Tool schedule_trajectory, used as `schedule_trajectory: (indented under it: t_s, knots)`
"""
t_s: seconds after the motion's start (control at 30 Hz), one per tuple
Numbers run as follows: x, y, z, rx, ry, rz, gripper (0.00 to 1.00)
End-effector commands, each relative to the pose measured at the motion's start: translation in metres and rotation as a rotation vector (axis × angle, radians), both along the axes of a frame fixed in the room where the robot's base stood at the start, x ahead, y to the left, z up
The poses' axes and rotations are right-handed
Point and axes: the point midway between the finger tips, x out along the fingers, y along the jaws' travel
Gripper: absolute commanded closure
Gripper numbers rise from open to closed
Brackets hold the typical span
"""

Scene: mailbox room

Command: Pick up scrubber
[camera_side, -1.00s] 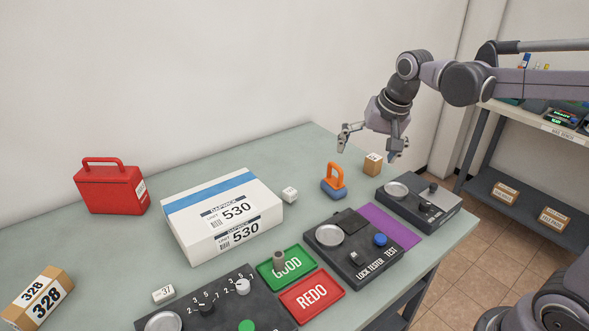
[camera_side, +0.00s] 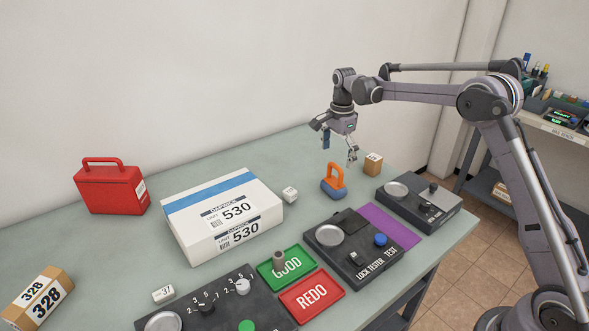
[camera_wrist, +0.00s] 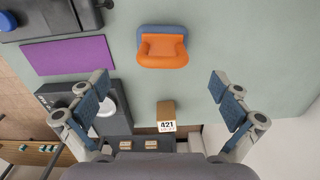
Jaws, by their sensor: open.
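The scrubber (camera_side: 334,182) has an orange loop handle on a blue base. It stands upright on the green-grey table, right of the large white box. My gripper (camera_side: 339,150) is open and empty above it, pointing down, with a gap between the fingers and the handle. In the wrist view the scrubber (camera_wrist: 162,46) lies at the upper middle, beyond the fingertips of my gripper (camera_wrist: 160,87). Its handle is seen from above and nothing covers it.
A small cardboard box (camera_side: 373,164) stands just right of the scrubber, and a small white block (camera_side: 290,194) to its left. The lock tester (camera_side: 352,248), purple mat (camera_side: 390,226) and a dark device (camera_side: 418,203) lie in front. The large white box (camera_side: 222,215) is further left.

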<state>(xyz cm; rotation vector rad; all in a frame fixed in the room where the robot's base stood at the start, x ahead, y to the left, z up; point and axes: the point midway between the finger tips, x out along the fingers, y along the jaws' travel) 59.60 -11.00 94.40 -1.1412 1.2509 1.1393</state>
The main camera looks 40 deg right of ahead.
Motion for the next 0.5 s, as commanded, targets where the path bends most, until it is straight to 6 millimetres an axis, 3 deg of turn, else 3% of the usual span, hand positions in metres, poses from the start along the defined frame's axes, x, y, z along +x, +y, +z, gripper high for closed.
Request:
schedule_trajectory:
  t_s: [0.3,0.5]
  knots:
    - [0.001,-0.001,-0.043,0.0,0.002,-0.005,0.0]
    - [0.001,-0.001,-0.057,0.0,0.002,-0.004,0.0]
